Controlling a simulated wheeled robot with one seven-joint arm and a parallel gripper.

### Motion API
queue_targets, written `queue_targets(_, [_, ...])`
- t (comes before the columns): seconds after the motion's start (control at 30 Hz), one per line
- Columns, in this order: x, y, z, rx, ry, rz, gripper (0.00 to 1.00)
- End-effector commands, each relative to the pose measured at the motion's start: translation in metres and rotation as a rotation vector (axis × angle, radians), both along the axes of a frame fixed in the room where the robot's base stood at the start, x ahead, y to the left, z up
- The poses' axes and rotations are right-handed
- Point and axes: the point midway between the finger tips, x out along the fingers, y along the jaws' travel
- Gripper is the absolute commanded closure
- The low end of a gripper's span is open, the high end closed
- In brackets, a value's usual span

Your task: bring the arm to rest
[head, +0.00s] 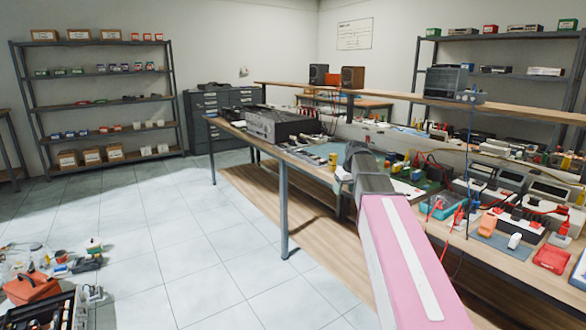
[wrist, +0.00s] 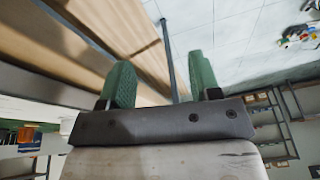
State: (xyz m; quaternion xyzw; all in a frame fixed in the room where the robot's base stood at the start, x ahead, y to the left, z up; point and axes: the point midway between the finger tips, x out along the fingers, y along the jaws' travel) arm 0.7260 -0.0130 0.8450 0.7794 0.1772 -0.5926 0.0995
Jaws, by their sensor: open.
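My arm (head: 405,255), pink with a white stripe, reaches from the bottom of the head view up toward the workbench (head: 268,148). Its grey far end (head: 372,172) shows in front of the bench, and my gripper's fingers cannot be made out there. In the wrist view my gripper (wrist: 162,80) has two green ribbed fingers set wide apart. Nothing is between them. The wrist view looks past the fingers at wooden boards, a bench leg and the pale floor, turned on their side.
The bench carries a grey equipment case (head: 275,124), an orange meter (head: 488,223) and a red tray (head: 551,258). Shelving (head: 95,100) stands at the back left beside grey drawers (head: 205,103). Clutter with a red toolbox (head: 32,288) lies at the lower left. The tiled floor (head: 170,230) between is clear.

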Motion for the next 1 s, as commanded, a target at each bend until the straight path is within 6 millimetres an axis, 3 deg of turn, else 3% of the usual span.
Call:
queue_targets(0.03, [-0.018,0.002,-0.024,-0.004,0.023,-0.022,0.43])
queue_targets(0.2, [-0.059,0.006,-0.088,-0.017,0.079,-0.104,0.43])
queue_targets(0.6, [-0.172,0.012,-0.212,-0.067,0.198,-0.284,0.43])
queue_targets(0.8, [-0.223,0.013,-0.253,-0.093,0.241,-0.356,0.43])
queue_targets(1.0, [-0.248,0.013,-0.27,-0.109,0.259,-0.392,0.43])
